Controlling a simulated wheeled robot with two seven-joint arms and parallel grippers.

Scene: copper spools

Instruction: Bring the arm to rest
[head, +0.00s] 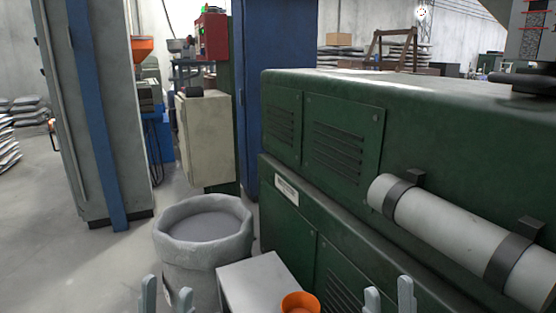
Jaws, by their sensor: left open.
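My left gripper (166,298) shows at the bottom edge of the head view, left of centre. Its two grey fingers point up, stand apart and have nothing visible between them. My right gripper (389,297) shows at the bottom edge, right of centre, in front of the green machine. Its fingers also stand apart with nothing visible between them. Only the finger ends show; both arms are out of frame. I see no copper spool that I can make out.
A large green machine (420,120) with a grey cylinder (450,232) on its side fills the right. A grey sack-like bin (168,250) stands behind my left gripper. An orange round object (300,301) sits on a small grey stand (258,280). Floor is open at far left.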

